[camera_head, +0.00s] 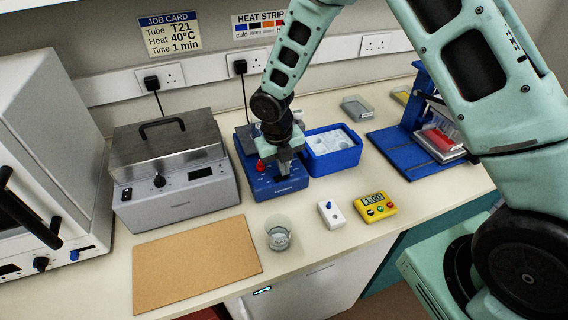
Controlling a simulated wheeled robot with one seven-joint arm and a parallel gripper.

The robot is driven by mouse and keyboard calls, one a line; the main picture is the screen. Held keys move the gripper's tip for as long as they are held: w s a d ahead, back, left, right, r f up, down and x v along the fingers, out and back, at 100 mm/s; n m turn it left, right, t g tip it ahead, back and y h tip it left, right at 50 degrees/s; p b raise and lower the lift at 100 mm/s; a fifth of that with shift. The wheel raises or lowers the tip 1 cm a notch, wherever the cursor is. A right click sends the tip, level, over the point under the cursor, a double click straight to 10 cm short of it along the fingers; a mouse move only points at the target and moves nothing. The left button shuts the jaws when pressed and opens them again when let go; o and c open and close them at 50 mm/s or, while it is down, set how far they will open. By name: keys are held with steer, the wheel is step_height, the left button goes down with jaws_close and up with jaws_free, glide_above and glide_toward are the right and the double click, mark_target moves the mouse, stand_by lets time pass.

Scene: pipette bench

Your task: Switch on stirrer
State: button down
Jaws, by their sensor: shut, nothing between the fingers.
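A blue bench unit (281,186) with a red knob (261,167) on its front left stands at the middle of the counter; it may be the stirrer, but its label is too small to read. My gripper (284,171) points down over this unit, just right of the red knob, with its fingers shut and empty. Whether the fingertips touch the unit cannot be told. The arm hides part of the unit's top. A small white box with a blue knob (331,214) lies to the front right, apart from the gripper.
A blue ice tub (333,157) stands close right of the unit, and a grey lidded bath (178,193) stands to its left. A glass beaker (281,236), a yellow timer (375,206) and a brown mat (196,263) lie in front. A blue rack stand (416,143) is at right.

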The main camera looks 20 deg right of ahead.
steer(key=shift+f, duration=0.3)
steer(key=shift+d, duration=0.1)
steer(key=shift+d+f, duration=0.1)
stand_by(0.4)
steer(key=shift+a+p, duration=0.35)
steer(key=shift+a, duration=0.55)
